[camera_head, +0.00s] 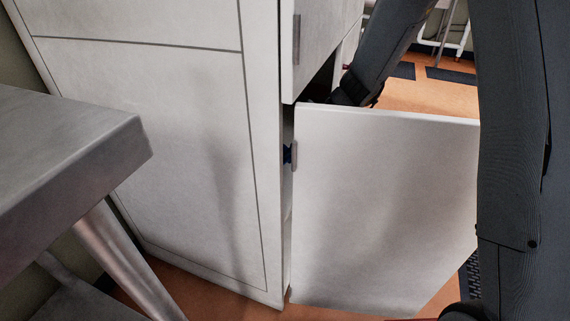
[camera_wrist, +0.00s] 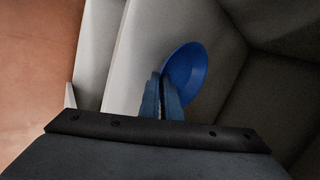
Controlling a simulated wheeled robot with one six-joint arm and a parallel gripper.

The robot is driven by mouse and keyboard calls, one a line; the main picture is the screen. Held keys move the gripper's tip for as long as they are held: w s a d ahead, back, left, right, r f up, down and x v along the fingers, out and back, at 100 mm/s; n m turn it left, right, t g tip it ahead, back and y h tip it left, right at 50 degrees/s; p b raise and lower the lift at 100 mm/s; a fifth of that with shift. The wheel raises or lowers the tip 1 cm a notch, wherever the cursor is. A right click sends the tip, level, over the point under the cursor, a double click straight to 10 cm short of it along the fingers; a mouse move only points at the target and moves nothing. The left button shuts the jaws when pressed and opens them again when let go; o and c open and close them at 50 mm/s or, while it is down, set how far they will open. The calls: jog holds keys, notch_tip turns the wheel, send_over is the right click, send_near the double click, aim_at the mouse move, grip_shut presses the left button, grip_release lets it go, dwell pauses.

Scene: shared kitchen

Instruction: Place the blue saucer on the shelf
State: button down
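The blue saucer (camera_wrist: 190,72) shows in the wrist view, just beyond my fingertips, inside a pale cabinet space. My gripper (camera_wrist: 161,88) has two blue-grey fingers close together, with the saucer's near left rim between their tips. I cannot tell whether the saucer touches the pale shelf surface (camera_wrist: 136,48) behind it. In the head view my gripper and most of the saucer are hidden behind the open cabinet door (camera_head: 385,200).
A grey table (camera_head: 70,150) is at the left. My arm passes behind the door. Orange floor (camera_head: 425,95) shows behind at the right.

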jog(key=shift+a, duration=0.9)
jog(key=shift+f, duration=0.15)
notch_tip(320, 180, down, 3)
jog(key=shift+w+f+b, duration=0.1)
jog(key=shift+f+b, duration=0.05)
jog(key=shift+b, duration=0.75)
jog(key=c, duration=2.3)
grip_release()
jog(key=shift+f, duration=0.1)
